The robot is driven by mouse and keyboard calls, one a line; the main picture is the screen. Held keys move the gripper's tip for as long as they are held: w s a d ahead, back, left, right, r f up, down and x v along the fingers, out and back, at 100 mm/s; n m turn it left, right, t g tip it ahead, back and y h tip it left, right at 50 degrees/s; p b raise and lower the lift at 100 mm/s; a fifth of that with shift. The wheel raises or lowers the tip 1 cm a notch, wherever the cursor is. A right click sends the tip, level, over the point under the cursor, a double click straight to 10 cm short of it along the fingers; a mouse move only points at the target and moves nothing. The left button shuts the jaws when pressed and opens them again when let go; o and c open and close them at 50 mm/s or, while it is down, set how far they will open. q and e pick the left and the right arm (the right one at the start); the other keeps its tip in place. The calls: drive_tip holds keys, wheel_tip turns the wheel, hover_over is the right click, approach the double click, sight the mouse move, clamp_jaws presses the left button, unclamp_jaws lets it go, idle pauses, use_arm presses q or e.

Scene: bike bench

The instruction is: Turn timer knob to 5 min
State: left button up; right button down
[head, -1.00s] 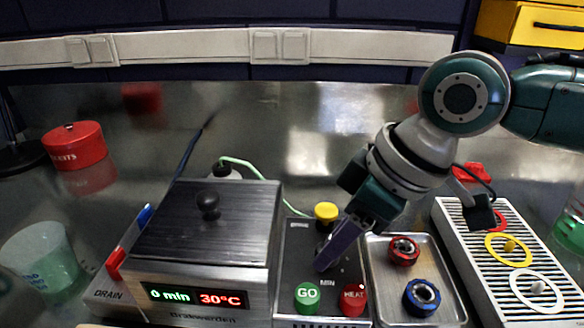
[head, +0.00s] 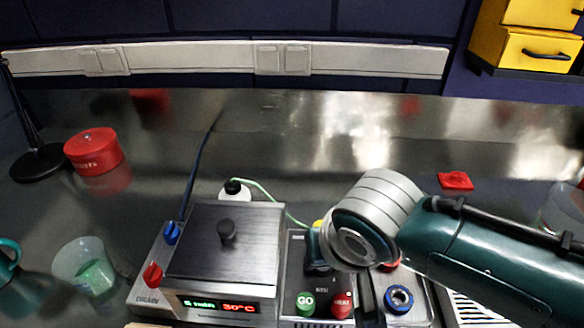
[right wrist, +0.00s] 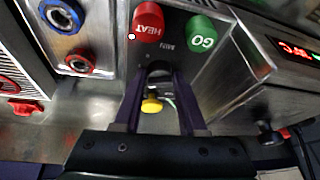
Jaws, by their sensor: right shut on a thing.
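The timer knob (right wrist: 158,69) is a dark round knob on the control panel, in line with the MIN label. My right gripper (right wrist: 159,76) is shut on it, one finger on each side, in the right wrist view. In the head view my right wrist and forearm cover most of the gripper and knob. The display (head: 212,305) on the steel bath shows green minutes, blurred but looking like 5 min, and red 30°C. My left gripper is not in view.
The green GO button (head: 305,301) and red HEAT button (head: 341,303) sit just in front of the knob. A yellow knob (right wrist: 152,105) is behind it. The lidded bath (head: 222,245) stands left, a tray with a blue ring (head: 399,298) right.

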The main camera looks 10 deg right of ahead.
drive_tip(key=m, duration=0.1)
drive_tip(key=m+h, duration=0.1)
drive_tip(key=shift+a+m, duration=0.2)
drive_tip(key=shift+m, duration=0.1)
drive_tip(key=shift+m+h, duration=0.5)
drive_tip(key=shift+m, duration=0.6)
drive_tip(key=c, duration=0.8)
unclamp_jaws()
drive_tip(key=p+v, duration=0.3)
drive_tip(key=v, duration=0.7)
drive_tip(key=shift+w, duration=0.2)
